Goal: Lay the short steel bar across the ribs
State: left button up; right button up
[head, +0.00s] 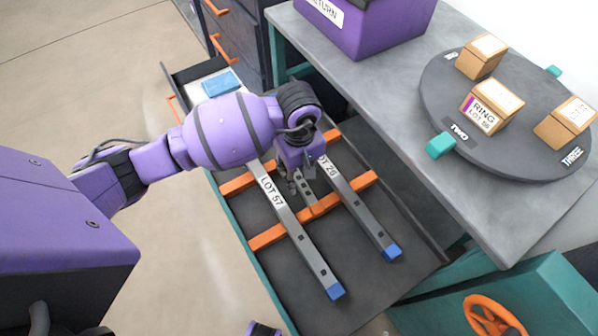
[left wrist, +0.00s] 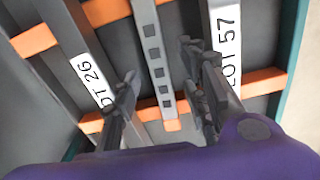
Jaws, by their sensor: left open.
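The short steel bar (left wrist: 155,60) is grey with a row of dark square holes. It lies between two longer grey bars, LOT 57 (left wrist: 224,22) and LOT 26 (left wrist: 88,75). It crosses the far orange rib (head: 330,137) side, and its near end is at the near orange rib (head: 265,237); exact contact is unclear. In the head view the short bar (head: 306,190) is partly hidden by my left gripper (head: 298,183). In the left wrist view my left gripper (left wrist: 165,90) is open, one finger on each side of the short bar, with gaps.
LOT 57 (head: 284,219) and LOT 26 (head: 366,210) have blue ends and lie across the ribs in a dark drawer. A grey table (head: 400,120) stands right, with a purple bin (head: 375,25) and a round turntable (head: 440,85) carrying boxes. A blue pad (head: 221,83) lies behind.

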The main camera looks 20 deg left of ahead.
aim_at(299, 178)
pick_arm(q)
notch_tip(299, 178, up, 11)
dwell(0.3)
